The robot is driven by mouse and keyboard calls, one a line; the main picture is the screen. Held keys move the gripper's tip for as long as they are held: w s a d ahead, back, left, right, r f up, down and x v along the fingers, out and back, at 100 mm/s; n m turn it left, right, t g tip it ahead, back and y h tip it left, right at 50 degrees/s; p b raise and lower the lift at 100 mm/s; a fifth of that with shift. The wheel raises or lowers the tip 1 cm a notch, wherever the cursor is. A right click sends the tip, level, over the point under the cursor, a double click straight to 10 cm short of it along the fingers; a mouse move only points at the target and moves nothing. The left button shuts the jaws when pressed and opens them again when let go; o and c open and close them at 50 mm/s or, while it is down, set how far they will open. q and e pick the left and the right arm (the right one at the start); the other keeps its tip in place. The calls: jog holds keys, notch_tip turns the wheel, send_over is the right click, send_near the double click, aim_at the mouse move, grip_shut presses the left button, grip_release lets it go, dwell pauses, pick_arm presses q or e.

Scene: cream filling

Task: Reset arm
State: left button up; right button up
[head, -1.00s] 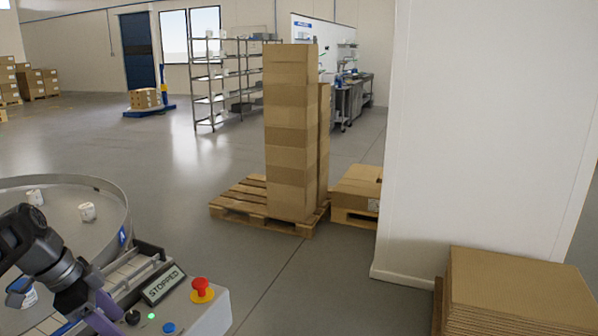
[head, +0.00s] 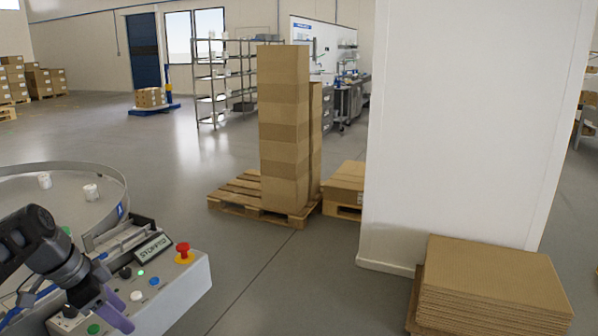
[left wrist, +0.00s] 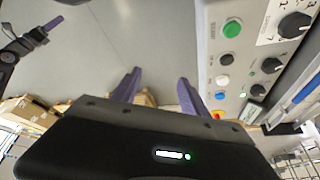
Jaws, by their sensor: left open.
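My left gripper (head: 112,308) is in the lower left of the head view, over the near side of a grey control panel (head: 185,290). Its two purple fingers are apart and empty in the left wrist view (left wrist: 157,88), with floor showing between them. The panel carries green, white, blue and black controls, a red emergency knob (head: 184,252) and a display (head: 153,247) reading STOPPED. A dark arm part with a purple finger (left wrist: 50,26), seemingly my right gripper, shows at the left edge of the left wrist view; its opening is unclear.
A round metal table (head: 70,205) with white cups stands beyond the panel. Tall stacked cartons (head: 284,130) stand on a pallet (head: 238,190). A white pillar (head: 460,130) and flat cardboard (head: 490,280) are at right. Floor between is clear.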

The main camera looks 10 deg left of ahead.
pick_arm(q)
jog(key=w+d+f+n+t+y, duration=0.2)
jog(key=w+f+n, duration=0.5)
jog(key=f, duration=0.4)
jog(key=s+d+f+n, duration=0.1)
jog(key=d+f+n, duration=0.1)
jog(key=d+f, duration=0.45)
jog(key=s+d+f+n, duration=0.15)
jog(key=d+f, duration=0.25)
jog(key=f, duration=0.5)
jog(key=s+d+f+g+h, duration=0.1)
jog(key=s+d+f, duration=0.4)
jog(key=s+d, duration=0.2)
jog(key=s+d+f+g+h, duration=0.1)
jog(key=s+d+f, duration=0.4)
jog(key=s, duration=0.5)
jog(key=s+d+f+g+h, duration=0.1)
jog(key=s+d+f+g, duration=0.1)
jog(key=s+d+f, duration=0.3)
jog(key=s+d+p, duration=0.1)
jog(key=s+d, duration=0.2)
jog(key=d, duration=0.2)
jog(key=shift+s+f+g, duration=0.25)
jog(key=shift+f+g, duration=0.15)
